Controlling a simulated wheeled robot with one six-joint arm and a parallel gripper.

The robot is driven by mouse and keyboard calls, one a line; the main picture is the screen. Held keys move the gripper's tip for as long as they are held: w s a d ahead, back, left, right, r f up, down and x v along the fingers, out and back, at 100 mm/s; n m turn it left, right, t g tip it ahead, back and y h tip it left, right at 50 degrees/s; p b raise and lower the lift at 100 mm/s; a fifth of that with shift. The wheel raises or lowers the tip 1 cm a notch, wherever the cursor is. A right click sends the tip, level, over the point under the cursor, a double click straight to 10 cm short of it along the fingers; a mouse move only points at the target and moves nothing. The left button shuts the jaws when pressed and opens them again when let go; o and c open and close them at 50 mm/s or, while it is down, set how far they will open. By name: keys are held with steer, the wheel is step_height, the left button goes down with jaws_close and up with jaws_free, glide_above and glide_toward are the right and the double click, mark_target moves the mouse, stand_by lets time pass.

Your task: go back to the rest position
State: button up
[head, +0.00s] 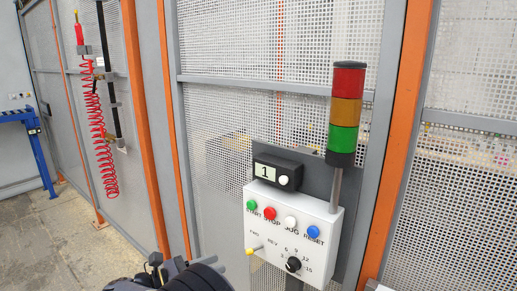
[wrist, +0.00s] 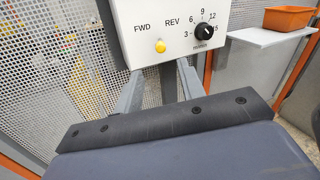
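My gripper (wrist: 162,75) shows in the wrist view, with two grey fingers standing apart beyond the black strip and blue-grey housing of my wrist. Nothing shows between the fingers. They are in front of the lower part of a white control box (wrist: 151,20); whether they touch it I cannot tell. In the head view a dark part of my arm shows at the bottom edge, and the fingers cannot be made out there. The control box (head: 275,238) has green, red, white and blue buttons, a yellow-tipped lever and a black dial.
A red, amber and green signal tower (head: 345,110) rises beside the box, and a small display (head: 277,172) reads 1. Mesh fencing (head: 225,110) stands behind. A red coiled hose (head: 99,130) hangs at left. An orange bin (wrist: 288,19) sits on a white shelf (wrist: 262,36).

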steer(key=w+d+n+t+y+b, duration=0.2)
steer(key=w+d+n+t+y, duration=0.1)
steer(key=d, duration=0.6)
steer(key=shift+w+d+n+t+y, duration=0.2)
steer(key=shift+n+t+y, duration=0.3)
steer(key=shift+t, duration=0.4)
